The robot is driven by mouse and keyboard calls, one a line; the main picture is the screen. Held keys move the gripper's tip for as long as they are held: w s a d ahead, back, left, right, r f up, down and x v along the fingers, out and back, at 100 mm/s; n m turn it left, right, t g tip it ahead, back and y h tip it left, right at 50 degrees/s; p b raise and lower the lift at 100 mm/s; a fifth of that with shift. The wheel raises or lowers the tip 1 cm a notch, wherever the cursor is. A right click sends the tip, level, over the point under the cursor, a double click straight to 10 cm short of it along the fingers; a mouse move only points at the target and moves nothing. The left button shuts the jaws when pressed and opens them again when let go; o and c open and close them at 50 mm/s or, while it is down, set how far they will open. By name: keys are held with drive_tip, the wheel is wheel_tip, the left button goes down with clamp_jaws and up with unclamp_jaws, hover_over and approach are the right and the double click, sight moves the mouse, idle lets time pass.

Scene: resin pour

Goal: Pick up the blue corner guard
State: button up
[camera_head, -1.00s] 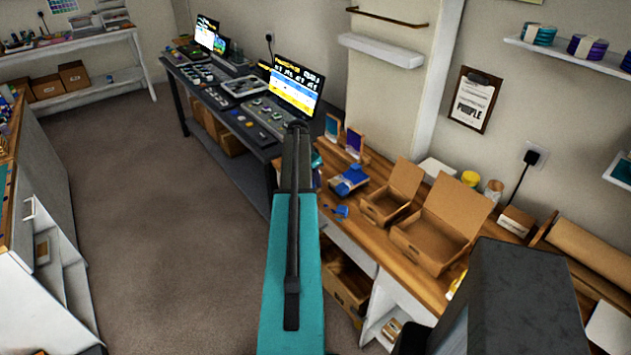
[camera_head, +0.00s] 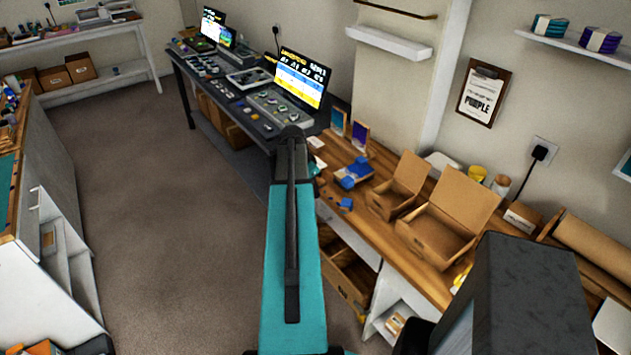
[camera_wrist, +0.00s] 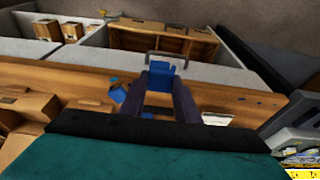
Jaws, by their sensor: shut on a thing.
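The blue corner guard (camera_wrist: 162,69) is between the tips of my gripper (camera_wrist: 161,82) in the wrist view. The two dark fingers are shut on it, and it appears to be above the front edge of the wooden workbench (camera_wrist: 225,91). In the head view my teal arm reaches toward the bench, and I cannot make out the fingers or the held guard there. Other blue pieces lie on the bench: a larger blue item (camera_head: 354,173) and a small one (camera_head: 346,203). Blue also shows beside my left finger in the wrist view (camera_wrist: 118,95).
Two open cardboard boxes (camera_head: 398,186) (camera_head: 440,232) stand on the bench to the right of the blue pieces. A dark table with a monitor (camera_head: 299,80) and devices adjoins its far end. Shelves with boxes (camera_head: 341,268) lie under the bench. The floor (camera_head: 150,200) at left is open.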

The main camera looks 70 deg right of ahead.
drive_tip(key=shift+s+a+r, duration=0.1)
drive_tip(key=shift+s+a, duration=0.05)
drive_tip(key=shift+a, duration=0.85)
drive_tip(key=shift+s+a+r, duration=0.1)
drive_tip(key=shift+a, duration=0.9)
drive_tip(key=w+a+r+n+t+b, duration=0.25)
drive_tip(key=w+a+n, duration=0.35)
drive_tip(key=w+a, duration=0.8)
drive_tip(key=w+a+r+n+t+b, duration=0.1)
drive_tip(key=w+a+r+n, duration=0.35)
drive_tip(key=w+a, duration=0.9)
drive_tip(key=w+a+r+n+y+b, duration=0.1)
drive_tip(key=w+a+n, duration=0.2)
drive_tip(key=a, duration=0.8)
drive_tip(key=w+a+r+n+t+b, duration=0.1)
drive_tip(key=w+a+n, duration=0.2)
drive_tip(key=a, duration=0.9)
drive_tip(key=w+a+r+n+y+b, duration=0.1)
drive_tip(key=w+a+n, duration=0.1)
drive_tip(key=a+n, duration=0.6)
drive_tip(key=a, duration=0.3)
drive_tip(key=shift+w+a+r+y, duration=0.25)
drive_tip(key=shift+w+r+y, duration=0.05)
drive_tip(key=shift+w+r, duration=0.1)
